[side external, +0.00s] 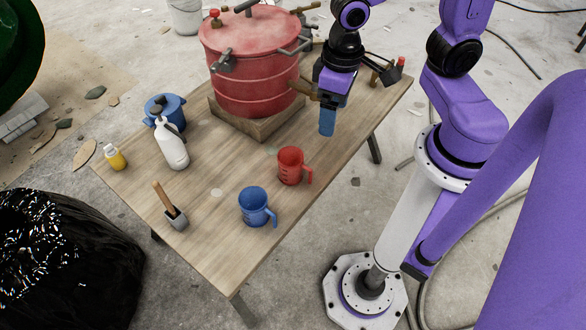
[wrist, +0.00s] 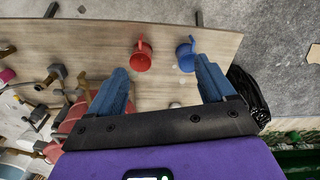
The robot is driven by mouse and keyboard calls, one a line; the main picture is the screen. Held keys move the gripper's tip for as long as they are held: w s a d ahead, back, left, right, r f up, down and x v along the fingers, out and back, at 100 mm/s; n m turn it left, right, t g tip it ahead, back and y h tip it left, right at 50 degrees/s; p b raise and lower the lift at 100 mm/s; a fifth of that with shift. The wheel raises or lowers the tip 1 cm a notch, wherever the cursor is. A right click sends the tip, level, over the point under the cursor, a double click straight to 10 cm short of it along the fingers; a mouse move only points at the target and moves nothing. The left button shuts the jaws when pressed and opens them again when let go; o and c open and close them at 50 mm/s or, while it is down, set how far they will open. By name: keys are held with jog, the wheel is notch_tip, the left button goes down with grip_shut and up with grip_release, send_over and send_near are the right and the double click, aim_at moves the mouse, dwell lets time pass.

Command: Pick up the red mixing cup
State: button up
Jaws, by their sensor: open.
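The red mixing cup (side external: 290,166) stands upright on the wooden table, near its right edge, with its handle toward the lower right. In the wrist view the red cup (wrist: 142,57) is beyond the fingertips, between their lines and left of centre. My gripper (side external: 327,122) hangs above the table, up and to the right of the red cup, apart from it. Its blue fingers (wrist: 160,72) are spread with nothing between them. The blue mixing cup (side external: 256,206) stands to the lower left of the red one; it also shows in the wrist view (wrist: 186,55).
A large red pressure pot (side external: 253,65) on a wooden base stands behind the cups. The tabletop (side external: 225,185) around the cups is mostly clear.

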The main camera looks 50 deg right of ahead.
jog(key=w+d+f+m, duration=0.2)
jog(key=w+f+m, duration=0.5)
jog(key=f+m, duration=0.3)
jog(key=m, duration=1.1)
send_near(305, 168)
notch_tip(305, 168, down, 7)
jog(key=shift+w+r, duration=0.1)
jog(key=shift+d+f, duration=0.15)
jog(key=shift+f, duration=2.5)
jog(key=c, duration=1.1)
